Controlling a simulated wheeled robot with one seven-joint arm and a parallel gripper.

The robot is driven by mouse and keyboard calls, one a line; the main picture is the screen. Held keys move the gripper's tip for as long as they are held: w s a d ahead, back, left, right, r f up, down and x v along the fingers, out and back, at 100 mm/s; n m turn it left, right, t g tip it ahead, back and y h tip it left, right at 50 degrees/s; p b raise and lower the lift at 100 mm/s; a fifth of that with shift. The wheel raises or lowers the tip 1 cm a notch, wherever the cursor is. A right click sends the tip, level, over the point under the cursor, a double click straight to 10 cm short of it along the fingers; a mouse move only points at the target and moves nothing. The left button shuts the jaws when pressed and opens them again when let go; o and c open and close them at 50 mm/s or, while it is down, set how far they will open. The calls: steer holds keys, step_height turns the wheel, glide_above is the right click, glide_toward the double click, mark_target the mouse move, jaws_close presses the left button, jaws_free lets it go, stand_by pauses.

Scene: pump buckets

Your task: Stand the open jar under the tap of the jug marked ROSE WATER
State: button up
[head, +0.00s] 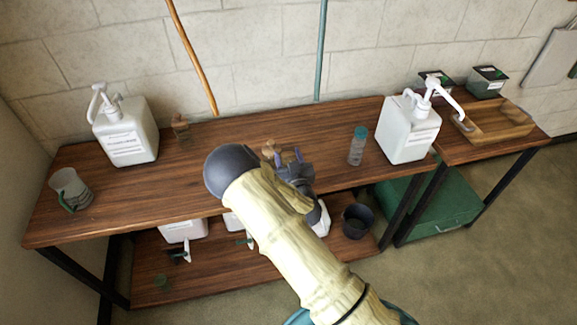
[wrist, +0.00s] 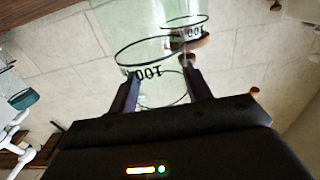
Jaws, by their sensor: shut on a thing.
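My gripper (head: 284,158) is above the middle of the wooden table, partly hidden by my own arm. In the wrist view my gripper (wrist: 163,84) is shut on a clear glass jar (wrist: 150,56) with dark rings and a "100" mark. A second, smaller ring and mark (wrist: 190,26) shows behind; I cannot tell if it is another vessel. White jugs with taps stand on the lower shelf: one at the left (head: 184,228), one beside it (head: 233,222), and one partly behind my arm (head: 321,220). Labels are too small to read, so I cannot tell which is ROSE WATER.
White pump bottles stand on the tabletop at left (head: 126,132) and right (head: 408,130). A dark bucket (head: 357,221) is low at right. The tabletop's left middle is clear.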

steer(key=shift+f, duration=2.1)
steer(key=shift+f, duration=0.2)
steer(key=o, duration=1.2)
steer(key=shift+r, duration=0.1)
